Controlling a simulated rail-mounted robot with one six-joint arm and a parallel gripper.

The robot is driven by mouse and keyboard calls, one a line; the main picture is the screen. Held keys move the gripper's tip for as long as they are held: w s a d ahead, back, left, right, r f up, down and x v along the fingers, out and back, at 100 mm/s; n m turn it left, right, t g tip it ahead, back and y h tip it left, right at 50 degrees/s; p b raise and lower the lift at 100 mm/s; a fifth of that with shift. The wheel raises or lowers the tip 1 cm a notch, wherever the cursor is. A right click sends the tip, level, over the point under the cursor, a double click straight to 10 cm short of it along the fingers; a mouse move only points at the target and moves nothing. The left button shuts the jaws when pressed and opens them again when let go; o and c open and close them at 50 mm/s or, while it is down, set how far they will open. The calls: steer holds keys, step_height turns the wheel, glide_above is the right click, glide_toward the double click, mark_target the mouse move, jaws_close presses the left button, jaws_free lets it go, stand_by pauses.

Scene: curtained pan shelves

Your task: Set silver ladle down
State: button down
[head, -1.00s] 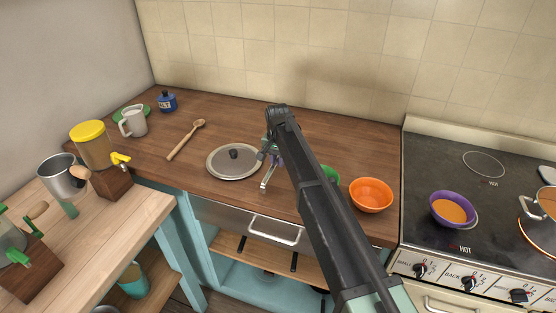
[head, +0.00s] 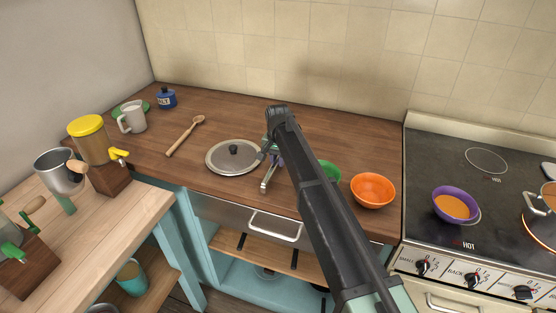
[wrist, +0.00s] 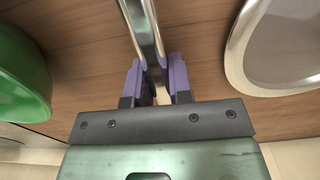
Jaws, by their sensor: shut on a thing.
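My gripper (wrist: 158,80) is shut on the handle of the silver ladle (wrist: 143,30) in the wrist view, with purple finger pads on both sides of it. In the head view the ladle (head: 266,181) shows partly beside my gripper (head: 268,152), low over the front of the wooden counter (head: 240,115). My arm hides part of it. I cannot tell whether the ladle touches the counter.
A pan lid (head: 222,160) lies just left of the ladle. A green bowl (head: 328,171) and an orange bowl (head: 372,190) are to the right. A wooden spoon (head: 182,138) lies farther left. The stove (head: 430,140) is at the right. The counter behind is clear.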

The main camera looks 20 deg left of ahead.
steer(key=shift+f, duration=0.25)
steer(key=c, duration=1)
jaws_free()
steer(key=shift+o, duration=0.2)
steer(key=shift+c, duration=0.4)
steer(key=c, duration=0.3)
steer(key=shift+r, duration=0.1)
step_height(320, 180, up, 15)
steer(key=p, duration=1.4)
steer(key=shift+p, duration=0.3)
